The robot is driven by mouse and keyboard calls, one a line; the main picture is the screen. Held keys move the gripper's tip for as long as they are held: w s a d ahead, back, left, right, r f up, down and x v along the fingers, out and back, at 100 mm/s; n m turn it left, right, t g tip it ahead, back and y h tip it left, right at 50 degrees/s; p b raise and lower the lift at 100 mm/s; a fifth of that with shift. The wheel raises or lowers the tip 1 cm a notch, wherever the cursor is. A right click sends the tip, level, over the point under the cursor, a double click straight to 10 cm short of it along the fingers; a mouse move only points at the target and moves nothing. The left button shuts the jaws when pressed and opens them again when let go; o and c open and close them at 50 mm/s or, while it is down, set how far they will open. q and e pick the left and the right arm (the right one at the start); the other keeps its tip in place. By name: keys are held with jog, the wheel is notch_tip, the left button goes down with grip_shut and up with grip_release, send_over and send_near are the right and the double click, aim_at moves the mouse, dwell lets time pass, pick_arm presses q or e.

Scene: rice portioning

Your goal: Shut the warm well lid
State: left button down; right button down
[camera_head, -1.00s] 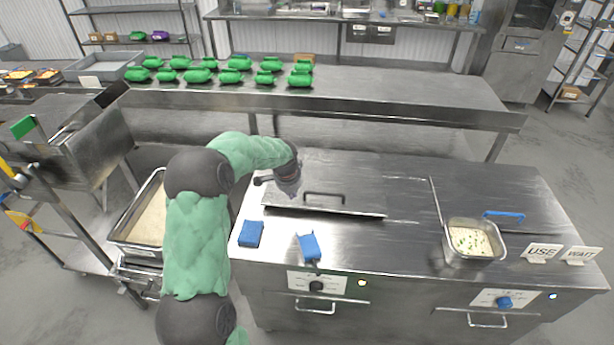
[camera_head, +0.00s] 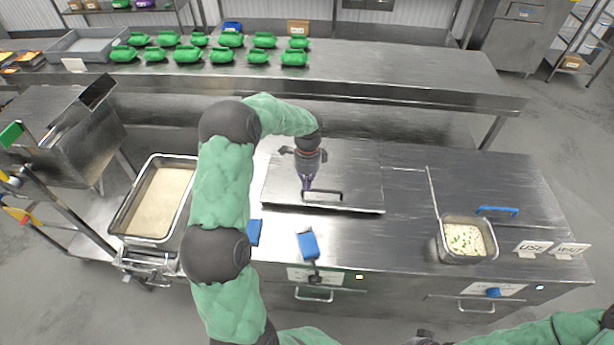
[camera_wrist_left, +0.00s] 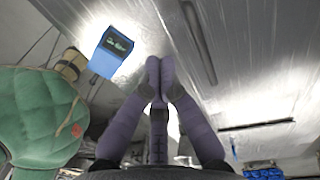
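The warm well lid (camera_head: 350,165) is a flat steel plate on the counter, with a dark bar handle (camera_head: 322,196) near its front edge. It appears to lie flat over the well; no opening shows around it. My left gripper (camera_head: 307,188) points down over the lid, just left of the handle. In the left wrist view its fingertips (camera_wrist_left: 160,70) meet with nothing between them, and the handle (camera_wrist_left: 199,42) lies to their right. Contact with the lid cannot be told. Part of my right arm shows at the bottom right, with its gripper (camera_head: 424,338) mostly cut off.
Two blue items (camera_head: 254,231) (camera_head: 308,243) lie at the counter's front left. A pan of rice with green bits (camera_head: 465,240) sits at right, by a blue handle (camera_head: 497,211). A large rice pan (camera_head: 190,203) stands left. Green containers (camera_head: 187,55) line the back table.

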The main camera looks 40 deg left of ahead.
aim_at(307, 206)
pick_arm(q)
jog(key=f, duration=0.8)
jog(key=shift+s+d+f, duration=0.2)
jog(key=shift+s+f, duration=0.15)
jog(key=shift+s, duration=0.05)
